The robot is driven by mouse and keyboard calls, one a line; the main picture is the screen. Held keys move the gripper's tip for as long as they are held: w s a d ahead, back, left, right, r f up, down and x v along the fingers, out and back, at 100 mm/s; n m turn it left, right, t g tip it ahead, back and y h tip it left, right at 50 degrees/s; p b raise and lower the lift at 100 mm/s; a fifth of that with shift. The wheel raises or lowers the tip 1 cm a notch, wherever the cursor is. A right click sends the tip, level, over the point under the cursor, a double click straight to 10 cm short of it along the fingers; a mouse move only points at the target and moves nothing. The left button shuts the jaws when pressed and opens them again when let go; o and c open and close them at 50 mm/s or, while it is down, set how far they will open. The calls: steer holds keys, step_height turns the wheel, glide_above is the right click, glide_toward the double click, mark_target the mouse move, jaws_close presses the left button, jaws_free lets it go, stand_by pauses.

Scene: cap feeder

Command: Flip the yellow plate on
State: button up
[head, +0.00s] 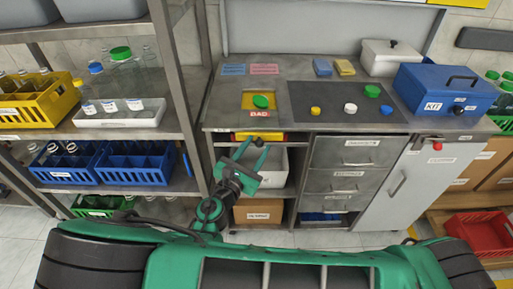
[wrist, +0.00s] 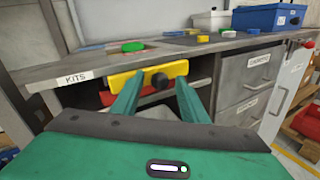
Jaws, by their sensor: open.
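The yellow plate (head: 246,134) is on the front edge of the workbench, below the pad marked BAD. In the wrist view my gripper (wrist: 158,88) is open and empty.
A green cap (head: 261,101) lies on the BAD pad. A dark mat (head: 330,108) holds several caps, and a blue KIT box (head: 432,92) stands at right. The bench edge with the KITS label (wrist: 77,78) is left of the plate. Shelves with bottles stand further left.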

jaws_close()
steer(key=s, duration=1.4)
steer(key=shift+a, duration=0.2)
jaws_free()
